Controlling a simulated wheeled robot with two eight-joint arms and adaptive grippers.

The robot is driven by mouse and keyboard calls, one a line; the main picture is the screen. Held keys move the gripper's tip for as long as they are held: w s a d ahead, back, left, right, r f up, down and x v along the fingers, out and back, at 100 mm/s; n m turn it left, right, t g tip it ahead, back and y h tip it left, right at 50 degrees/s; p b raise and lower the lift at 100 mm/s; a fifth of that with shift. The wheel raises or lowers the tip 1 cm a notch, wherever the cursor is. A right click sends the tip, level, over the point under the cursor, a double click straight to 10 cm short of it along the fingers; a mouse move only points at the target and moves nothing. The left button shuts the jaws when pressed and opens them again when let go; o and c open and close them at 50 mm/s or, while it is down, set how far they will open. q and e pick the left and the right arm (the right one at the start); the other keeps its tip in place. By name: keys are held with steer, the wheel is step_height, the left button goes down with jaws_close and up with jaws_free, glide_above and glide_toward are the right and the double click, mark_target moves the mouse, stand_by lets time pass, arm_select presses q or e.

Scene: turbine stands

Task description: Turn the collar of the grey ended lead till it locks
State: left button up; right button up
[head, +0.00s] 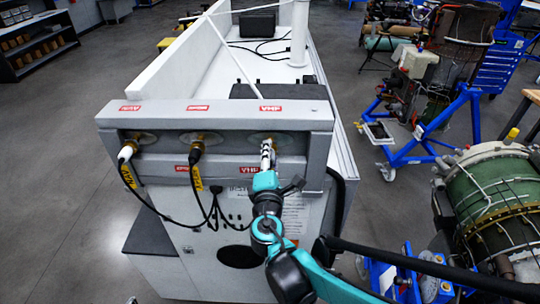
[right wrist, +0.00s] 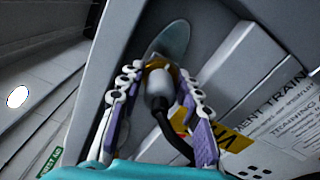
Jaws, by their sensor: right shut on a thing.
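The grey-ended lead (right wrist: 160,88) runs to the right-hand socket, under the red VHF label, on the grey panel (head: 230,112). Its brass-coloured collar (right wrist: 157,64) sits against the round plate (right wrist: 172,40) of that socket. My right gripper (head: 267,150) is shut on this lead's end, with a finger on each side of it; the gripper also shows in the right wrist view (right wrist: 157,78). The fingers hide part of the collar, so I cannot tell whether it is locked. The lead's black cable and yellow tag (right wrist: 233,145) hang below. My left gripper is not in view.
A white-ended lead (head: 125,153) and a black-ended lead (head: 196,152) are at the left and middle sockets, their cables hanging in front of the cabinet. A green turbine (head: 490,185) and blue stands (head: 460,115) are at the right. The floor at left is clear.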

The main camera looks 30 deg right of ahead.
steer(key=shift+m, duration=0.5)
steer(key=o, duration=1.2)
steer(key=v, duration=1.2)
steer(key=shift+s+d, duration=0.1)
